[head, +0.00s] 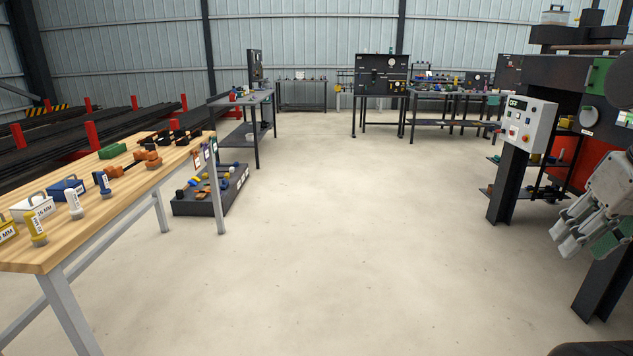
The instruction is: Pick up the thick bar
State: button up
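Long dark bars (110,122) lie stacked on a rack at the left, between red uprights, behind the wooden table. I cannot tell which of them, if any, is the thick bar. My gripper (563,238) is at the right edge, light grey, with its fingers pointing down and to the left. It is far from the rack, in front of the machine. No bar shows in its fingers, but their gap is not clear from this angle.
A wooden table (68,225) at the left holds labelled blocks and orange tools. A low dark bin (205,204) stands beside it. A machine with a white control box (529,125) stands at the right. Benches line the back. The middle floor (350,230) is clear.

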aim_at(155, 134)
jog(key=i+l, duration=0.1)
jog(key=i, duration=0.7)
jog(key=i+l, duration=0.15)
jog(key=i, duration=0.65)
jog(key=i+l+u, duration=0.1)
jog(key=i+u, duration=0.3)
jog(key=i+l+u, duration=0.2)
jog(key=u, duration=0.2)
jog(key=i+l+u, duration=0.6)
jog(key=u, duration=0.15)
jog(key=i+l+u, duration=0.2)
jog(key=l+u, duration=0.15)
jog(key=l, duration=0.25)
jog(key=i+l+u, duration=0.2)
jog(key=i+l, duration=0.1)
jog(key=i, duration=0.75)
jog(key=i+l, duration=0.15)
jog(key=i, duration=0.75)
jog(key=i+l, duration=0.1)
jog(key=i, duration=0.75)
jog(key=i+l+u, duration=0.2)
jog(key=l+u, duration=0.15)
jog(key=l, duration=0.25)
jog(key=i+l+u, duration=0.1)
jog(key=l+u, duration=0.2)
jog(key=l, duration=0.35)
jog(key=l+u, duration=0.35)
jog(key=l, duration=0.3)
